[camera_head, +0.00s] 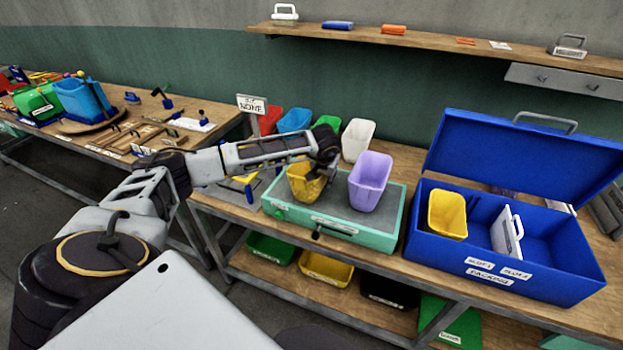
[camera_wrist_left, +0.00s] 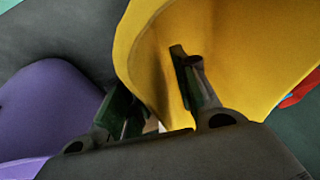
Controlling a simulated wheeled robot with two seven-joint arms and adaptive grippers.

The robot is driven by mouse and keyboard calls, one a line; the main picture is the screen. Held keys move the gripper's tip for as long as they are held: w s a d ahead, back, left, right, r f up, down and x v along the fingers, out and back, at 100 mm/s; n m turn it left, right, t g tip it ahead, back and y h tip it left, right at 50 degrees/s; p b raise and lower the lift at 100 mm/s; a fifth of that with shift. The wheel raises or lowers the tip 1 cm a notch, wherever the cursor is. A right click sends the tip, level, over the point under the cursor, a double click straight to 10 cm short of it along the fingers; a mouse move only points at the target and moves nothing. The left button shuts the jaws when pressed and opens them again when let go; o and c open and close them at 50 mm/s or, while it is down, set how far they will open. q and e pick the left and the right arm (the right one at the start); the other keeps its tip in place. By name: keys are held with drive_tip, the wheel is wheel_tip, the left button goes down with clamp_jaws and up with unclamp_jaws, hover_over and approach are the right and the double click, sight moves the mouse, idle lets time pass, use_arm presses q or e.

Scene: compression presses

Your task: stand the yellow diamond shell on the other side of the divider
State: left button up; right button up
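A yellow shell (camera_head: 304,188) stands on the green-edged press (camera_head: 330,214), left of a purple shell (camera_head: 369,181). My left gripper (camera_head: 323,168) is at its upper right rim. In the left wrist view the gripper's fingers (camera_wrist_left: 158,95) are apart, with the yellow shell's wall (camera_wrist_left: 150,45) between them; firm contact cannot be told. Another yellow shell (camera_head: 447,214) stands in the open blue box (camera_head: 590,280), left of the white divider (camera_head: 507,231). I cannot tell which yellow shell bears a diamond. My right gripper is out of view.
The box's right compartment (camera_head: 545,240) looks empty. Its blue lid (camera_head: 525,155) stands raised behind. A white shell (camera_head: 357,140) and red, blue and green ones stand behind the press, near a small sign (camera_head: 252,104). Bins sit on the lower shelf.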

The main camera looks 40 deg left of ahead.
use_arm(q)
drive_tip(key=shift+f, duration=0.15)
idle(0.3)
drive_tip(key=shift+c, duration=0.2)
clamp_jaws()
